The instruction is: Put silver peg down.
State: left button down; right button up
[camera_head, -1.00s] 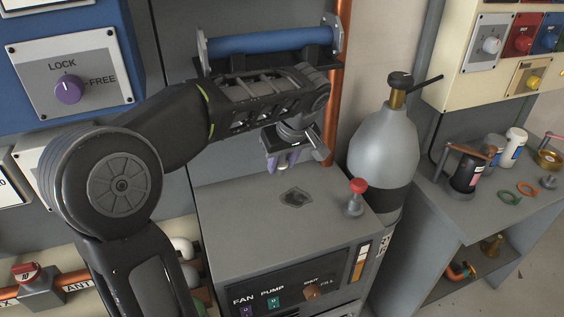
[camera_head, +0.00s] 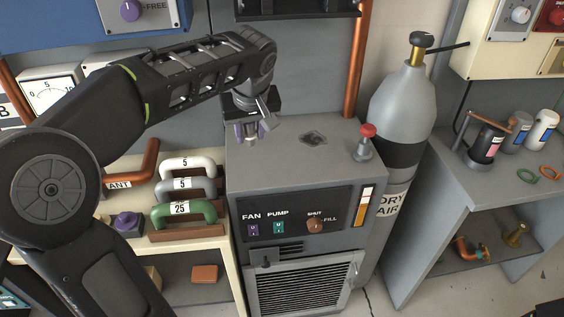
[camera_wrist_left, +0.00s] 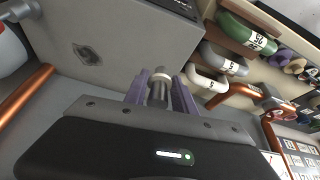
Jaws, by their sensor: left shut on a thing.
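My left gripper (camera_head: 248,130) has purple fingers and hangs over the left side of the grey cabinet top (camera_head: 285,165). It is shut on the silver peg (camera_wrist_left: 159,87), which shows as a short grey cylinder with a paler end between the fingers in the left wrist view. The peg is mostly hidden in the head view, and I cannot tell whether its tip touches anything. My right gripper is not in view.
A dark patch (camera_head: 313,138) and a red-topped valve (camera_head: 366,142) are on the cabinet top. White, grey and green handles (camera_head: 185,210) stand on the cream bench at left. A gas cylinder (camera_head: 402,105) stands right of the cabinet. The cabinet top's middle is mostly clear.

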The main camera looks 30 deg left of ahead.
pick_arm(q)
jog(key=shift+s, duration=0.1)
jog(key=shift+w+a+f+m, duration=0.2)
jog(key=shift+w+a+m, duration=0.05)
jog(key=shift+m, duration=0.05)
jog(key=shift+d+r, duration=0.1)
jog(key=shift+s, duration=0.1)
send_near(253, 172)
jog(key=shift+w+a+f+p, duration=0.3)
jog(key=shift+w+a+f, duration=0.25)
jog(key=shift+w+a, duration=0.15)
notch_tip(253, 172, down, 3)
jog(key=shift+f, duration=0.4)
